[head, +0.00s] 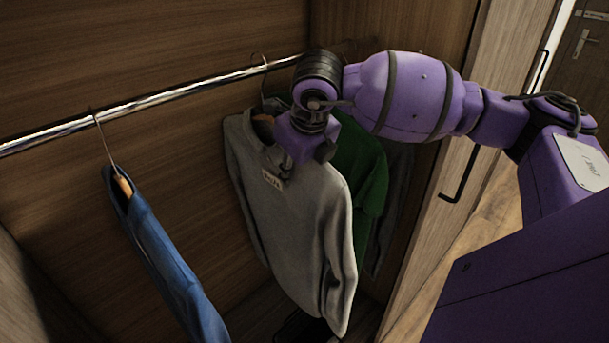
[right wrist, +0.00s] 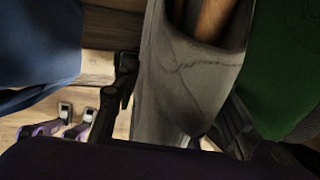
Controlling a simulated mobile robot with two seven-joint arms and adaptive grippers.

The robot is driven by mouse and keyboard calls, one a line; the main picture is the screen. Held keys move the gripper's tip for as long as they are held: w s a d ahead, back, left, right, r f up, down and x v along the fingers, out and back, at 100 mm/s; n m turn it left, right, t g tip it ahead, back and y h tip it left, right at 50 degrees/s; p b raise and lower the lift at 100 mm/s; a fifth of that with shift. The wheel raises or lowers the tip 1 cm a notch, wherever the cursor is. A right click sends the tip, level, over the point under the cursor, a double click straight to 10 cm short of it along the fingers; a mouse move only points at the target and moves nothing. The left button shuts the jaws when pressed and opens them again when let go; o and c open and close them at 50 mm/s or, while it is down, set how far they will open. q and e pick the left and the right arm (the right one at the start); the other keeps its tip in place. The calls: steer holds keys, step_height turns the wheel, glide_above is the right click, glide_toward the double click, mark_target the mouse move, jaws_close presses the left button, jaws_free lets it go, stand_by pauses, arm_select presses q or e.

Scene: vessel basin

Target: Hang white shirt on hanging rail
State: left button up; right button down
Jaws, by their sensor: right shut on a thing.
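The white shirt (head: 290,215), pale grey in this light, hangs in the wardrobe with a wooden hanger (head: 264,126) in its collar. In the right wrist view the pale shirt (right wrist: 188,85) and wooden hanger (right wrist: 212,18) fill the middle. My right gripper (head: 300,152) is at the shirt's upper front beside the collar, just below the rail. It is shut on the shirt; its dark fingers (right wrist: 180,92) lie on either side of the cloth. The hanging rail (head: 165,96) runs along the wardrobe. My arm hides whether the shirt's hook sits on it.
A blue garment (head: 160,255) hangs from the rail at left. A green shirt (head: 362,170) hangs close behind the white shirt on the right. A hook (head: 260,60) shows at the rail, its owner unclear. A door with a black handle (head: 468,155) stands at right. The rail between blue and white garments is clear.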

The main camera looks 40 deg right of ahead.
arm_select(q)
steer(key=shift+s+f+b, duration=0.25)
steer(key=shift+f+b, duration=0.25)
steer(key=shift+f, duration=0.05)
steer(key=shift+s+f+b, duration=0.25)
steer(key=shift+f+b, duration=0.25)
arm_select(e)
steer(key=shift+w+a+f, duration=0.15)
steer(key=shift+w+f, duration=0.45)
steer(key=shift+w, duration=0.25)
steer(key=shift+w+a+f, duration=0.1)
steer(key=shift+w+f, duration=0.45)
steer(key=shift+w, duration=0.25)
steer(key=c, duration=1)
jaws_free()
arm_select(q)
steer(key=shift+s+a+f, duration=0.1)
steer(key=shift+s+f, duration=0.05)
arm_select(e)
steer(key=shift+f, duration=0.1)
steer(key=v, duration=1.2)
